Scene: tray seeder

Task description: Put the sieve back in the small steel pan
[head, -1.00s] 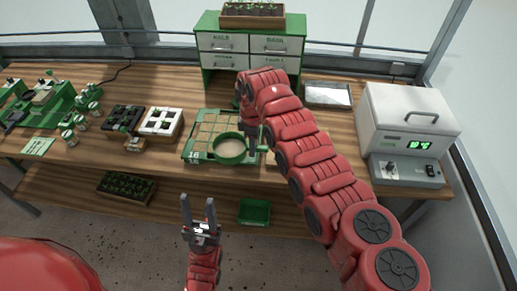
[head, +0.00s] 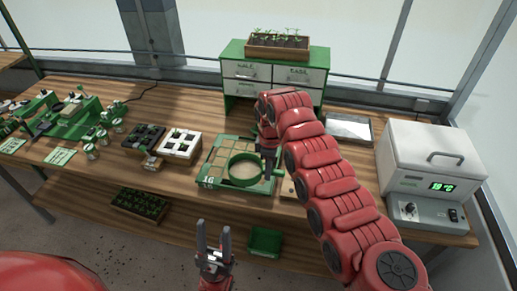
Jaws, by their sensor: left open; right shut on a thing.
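The sieve (head: 244,182), a round green ring with a pale mesh, is at the right part of the green seed tray (head: 208,182). I cannot tell whether it hovers over the tray or touches it. My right gripper (head: 268,165) is shut on the sieve at its right side; the arm partly hides this spot. The small steel pan (head: 348,128), shallow and shiny, lies further back to the right, behind my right arm, and looks empty. My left gripper (head: 213,236) is open and empty, in front of the bench, low in the view.
A green drawer cabinet (head: 240,88) stands at the back with a seedling box (head: 278,50) on top. A white heated box (head: 432,150) stands at the right. Cell trays (head: 180,146) and a green machine (head: 70,118) are at the left. A green bin (head: 265,243) sits below.

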